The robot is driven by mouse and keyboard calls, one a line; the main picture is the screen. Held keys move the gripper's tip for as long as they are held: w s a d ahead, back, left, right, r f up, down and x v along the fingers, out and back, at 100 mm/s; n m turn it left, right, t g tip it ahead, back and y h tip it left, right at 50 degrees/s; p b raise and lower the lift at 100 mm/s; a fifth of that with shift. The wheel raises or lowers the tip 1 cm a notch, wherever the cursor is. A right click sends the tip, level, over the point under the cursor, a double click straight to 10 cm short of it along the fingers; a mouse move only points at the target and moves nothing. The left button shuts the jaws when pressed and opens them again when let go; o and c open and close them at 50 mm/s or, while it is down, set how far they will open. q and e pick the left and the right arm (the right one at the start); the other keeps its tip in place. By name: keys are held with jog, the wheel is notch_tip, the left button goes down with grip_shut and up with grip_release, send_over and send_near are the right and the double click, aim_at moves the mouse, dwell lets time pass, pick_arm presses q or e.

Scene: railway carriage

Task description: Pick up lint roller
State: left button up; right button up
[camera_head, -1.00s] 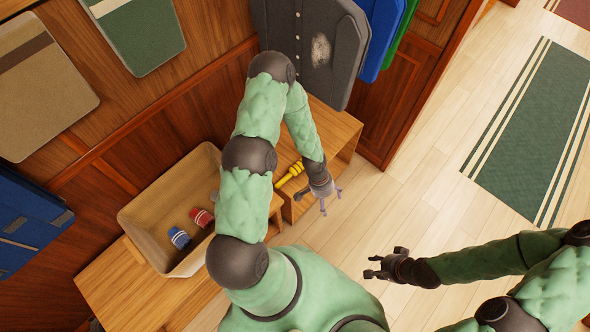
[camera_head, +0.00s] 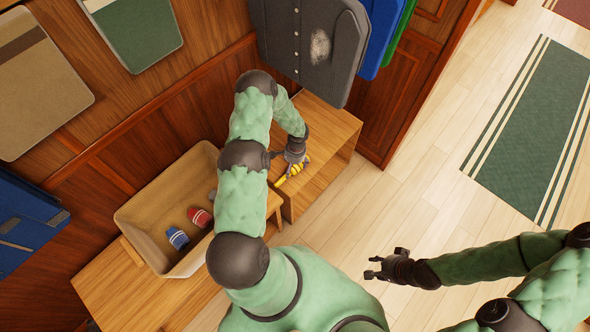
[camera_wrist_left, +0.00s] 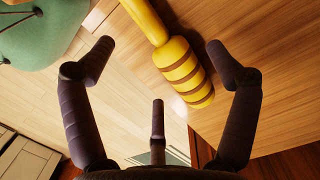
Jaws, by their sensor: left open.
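The lint roller (camera_head: 281,181) is yellow and lies on the wooden bench, partly covered by my left gripper in the head view. In the left wrist view the lint roller (camera_wrist_left: 183,70) shows a thin yellow handle and a thicker end with brown bands. My left gripper (camera_head: 292,167) is over it. In the left wrist view the left gripper (camera_wrist_left: 158,66) has its dark fingers spread, with the banded end between them; no grip shows. My right gripper (camera_head: 373,267) has its fingers apart and is empty over the floor.
A tan bin (camera_head: 150,215) with a red-striped item (camera_head: 199,217) and a blue-striped item (camera_head: 177,238) stands left of my left arm. A grey garment (camera_head: 310,45) hangs behind the bench (camera_head: 325,140). The floor at right is clear around a green rug (camera_head: 530,125).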

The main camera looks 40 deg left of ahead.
aim_at(292, 173)
pick_arm(q)
jog(key=f, duration=0.1)
jog(key=f+b, duration=0.1)
jog(key=f, duration=0.1)
jog(key=f+b, duration=0.1)
jog(key=f, duration=0.1)
jog(key=shift+s+f, duration=0.1)
jog(key=shift+s, duration=0.2)
jog(key=c, duration=1.4)
